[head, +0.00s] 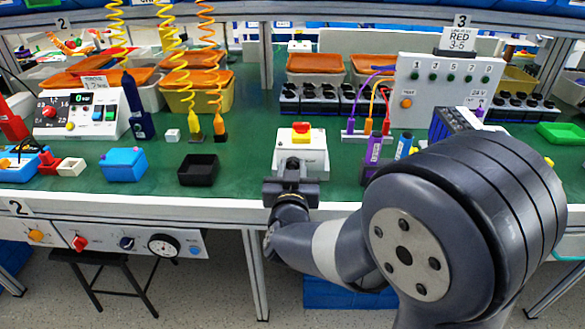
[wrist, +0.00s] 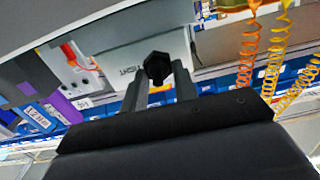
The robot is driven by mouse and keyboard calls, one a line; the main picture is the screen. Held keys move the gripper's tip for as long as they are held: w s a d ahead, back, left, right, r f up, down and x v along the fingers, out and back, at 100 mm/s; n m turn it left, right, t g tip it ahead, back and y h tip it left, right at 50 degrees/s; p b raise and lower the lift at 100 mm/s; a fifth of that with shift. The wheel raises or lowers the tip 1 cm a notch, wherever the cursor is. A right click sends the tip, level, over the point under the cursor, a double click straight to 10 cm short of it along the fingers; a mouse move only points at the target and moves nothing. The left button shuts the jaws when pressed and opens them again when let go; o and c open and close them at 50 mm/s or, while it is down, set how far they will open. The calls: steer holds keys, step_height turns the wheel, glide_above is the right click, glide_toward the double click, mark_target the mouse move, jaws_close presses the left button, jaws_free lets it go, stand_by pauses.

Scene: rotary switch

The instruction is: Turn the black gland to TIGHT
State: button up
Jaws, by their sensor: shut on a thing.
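The black gland (wrist: 157,66) is a dark six-sided knob on the face of a white box (wrist: 115,70), seen in the wrist view. Lettering that reads TIGHT is on the box face, left of the gland. My gripper (wrist: 160,82) has one finger on each side of the gland and is shut on it. In the head view, the white box (head: 302,150) with a red and yellow button on top stands at the bench's front edge. My gripper (head: 291,182) is at its front side and hides the gland there.
A black tray (head: 198,170) and a blue box (head: 124,163) stand left of the white box on the green bench top. A white panel with plugged cables (head: 445,85) is behind at right.

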steer(key=shift+m+b, duration=0.3)
steer(key=shift+b, duration=0.1)
steer(key=m+b, duration=0.2)
steer(key=shift+d+f+m+b, duration=0.1)
steer(key=shift+f+m+b, duration=0.1)
steer(key=shift+m+b, duration=0.2)
steer(key=m+b, duration=0.4)
steer(key=m, duration=0.1)
steer(key=shift+d, duration=0.15)
steer(key=m+b, duration=0.4)
steer(key=m, duration=0.1)
steer(key=shift+d+f+m, duration=0.1)
steer(key=shift+f+m, duration=0.05)
steer(key=shift+m, duration=0.25)
steer(key=shift+m+b, duration=1.35)
steer(key=shift+m, duration=0.45)
steer(key=o, duration=1)
steer(key=shift+c, duration=0.2)
